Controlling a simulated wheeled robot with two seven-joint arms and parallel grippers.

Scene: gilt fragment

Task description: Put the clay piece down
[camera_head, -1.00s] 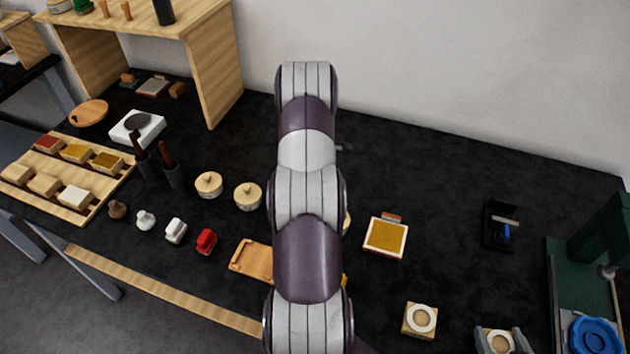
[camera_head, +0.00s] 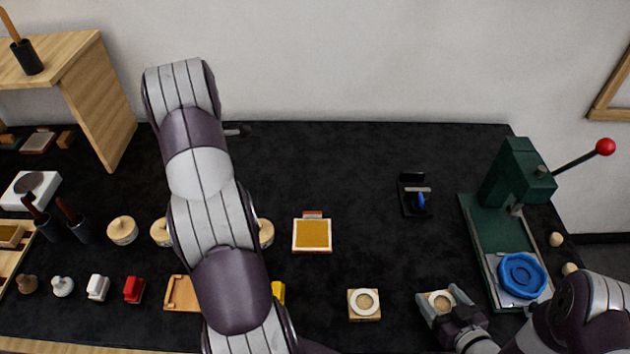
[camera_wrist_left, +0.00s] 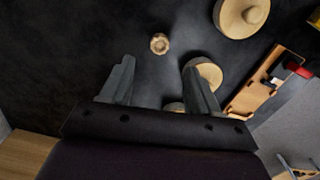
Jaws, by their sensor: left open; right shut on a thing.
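My right gripper (camera_head: 444,300) is at the lower right in the head view, its two fingers closed on the clay piece (camera_head: 440,301), a pale round piece that seems to sit in a small wooden block. I cannot tell whether it touches the table. A similar wooden block with a pale ring (camera_head: 364,303) stands just to its left, apart from it. My left gripper (camera_wrist_left: 160,82) is open and empty in the left wrist view, above the dark table. In the head view my left arm's hand is mostly hidden.
A green press (camera_head: 517,185) with a blue round piece (camera_head: 522,275) stands to the right. A yellow-topped pad (camera_head: 312,235) and a black stand (camera_head: 414,195) lie farther back. Small stamps, including a red one (camera_head: 134,290), are at left.

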